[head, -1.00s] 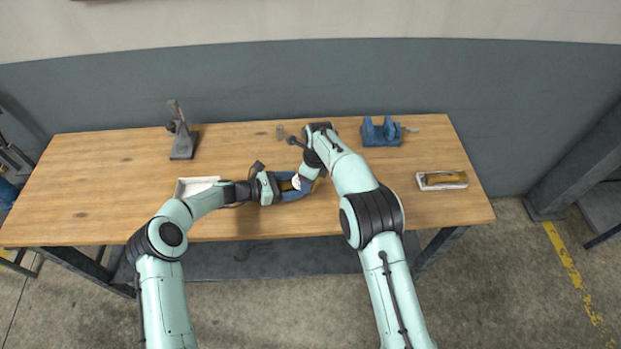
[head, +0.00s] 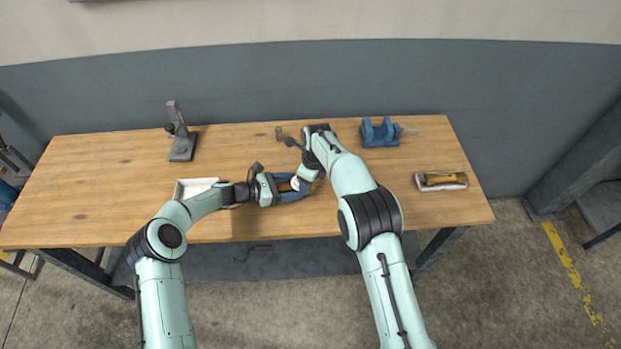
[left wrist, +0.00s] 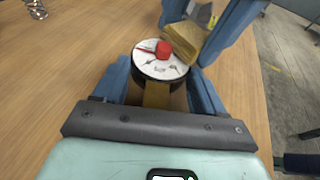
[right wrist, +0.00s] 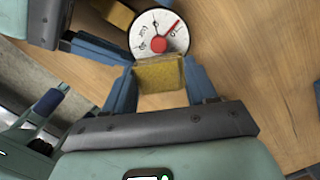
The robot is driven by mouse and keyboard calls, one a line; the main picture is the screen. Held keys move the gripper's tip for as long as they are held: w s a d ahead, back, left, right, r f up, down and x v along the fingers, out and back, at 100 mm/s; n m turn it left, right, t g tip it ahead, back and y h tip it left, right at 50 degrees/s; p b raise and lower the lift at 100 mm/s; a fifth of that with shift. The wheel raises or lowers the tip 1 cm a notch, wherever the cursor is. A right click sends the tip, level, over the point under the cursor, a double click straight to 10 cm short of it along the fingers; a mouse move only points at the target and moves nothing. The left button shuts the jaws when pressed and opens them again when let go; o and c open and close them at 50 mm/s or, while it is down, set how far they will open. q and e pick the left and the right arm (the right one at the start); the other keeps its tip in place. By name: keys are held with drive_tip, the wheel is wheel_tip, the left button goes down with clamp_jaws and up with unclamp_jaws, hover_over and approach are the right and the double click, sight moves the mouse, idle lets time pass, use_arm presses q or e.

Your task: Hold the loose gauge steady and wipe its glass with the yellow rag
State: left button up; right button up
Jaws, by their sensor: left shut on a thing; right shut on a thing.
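The gauge (left wrist: 152,67) has a round white face with a red hub and red needle, a dark rim and a brass stem. It also shows in the right wrist view (right wrist: 152,42) and as a small pale spot in the head view (head: 295,184). My left gripper (head: 294,187) is shut on the gauge, its blue fingers either side of the stem. My right gripper (right wrist: 160,82) is shut on the folded yellow rag (right wrist: 160,75). The rag is at the edge of the gauge's face, also visible in the left wrist view (left wrist: 187,42); I cannot tell whether it presses the glass.
A white tray (head: 182,190) lies beside my left forearm. A grey stand (head: 181,148) is at the back left, a blue vise (head: 380,133) at the back right. A shallow case (head: 428,182) with a yellow-brown item lies at the right. The wooden table (head: 100,190) is clear at left.

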drive_tip(key=shift+s+a+f, duration=0.35)
drive_tip(key=shift+s, duration=0.1)
drive_tip(key=shift+w, duration=0.15)
drive_tip(key=shift+w+d+f, duration=0.1)
drive_tip(key=shift+w+d, duration=0.45)
drive_tip(key=shift+w, duration=0.15)
drive_tip(key=shift+s, duration=0.1)
drive_tip(key=shift+s+a, duration=0.3)
drive_tip(key=shift+s, duration=0.35)
drive_tip(key=shift+s+a, duration=0.1)
drive_tip(key=shift+w, duration=0.5)
drive_tip(key=shift+w+d, duration=0.25)
drive_tip(key=shift+w, duration=0.05)
